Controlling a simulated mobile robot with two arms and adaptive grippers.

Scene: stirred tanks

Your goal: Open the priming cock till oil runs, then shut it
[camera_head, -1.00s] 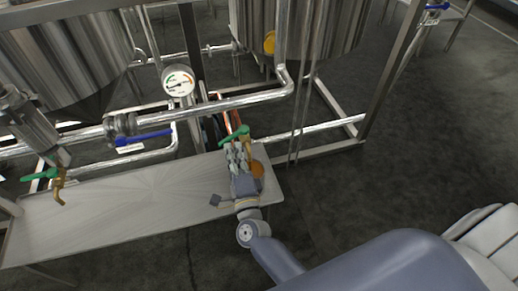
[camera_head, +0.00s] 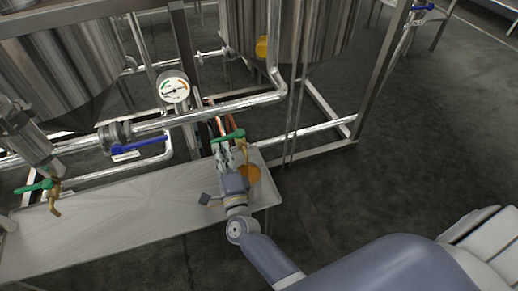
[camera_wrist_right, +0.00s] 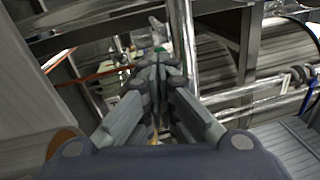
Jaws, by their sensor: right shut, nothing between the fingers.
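A cock with a green handle (camera_head: 229,136) and a brass spout (camera_head: 245,149) stands at the back right of the grey bench. My right gripper (camera_head: 222,149) is just in front of and below the handle, its fingers shut and empty. I cannot tell whether they touch the handle. In the right wrist view the shut fingers (camera_wrist_right: 157,78) point at a small green patch, with most of the cock hidden. An orange-brown round thing (camera_head: 251,174) lies below the spout. I see no clear oil stream. My left gripper is not in view.
A second green-handled cock (camera_head: 42,186) with a brass spout is at the bench's left. A dial gauge (camera_head: 173,90) and a blue lever (camera_head: 140,146) sit on steel pipes behind the grey bench (camera_head: 130,205). Steel tanks stand behind. The floor at right is clear.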

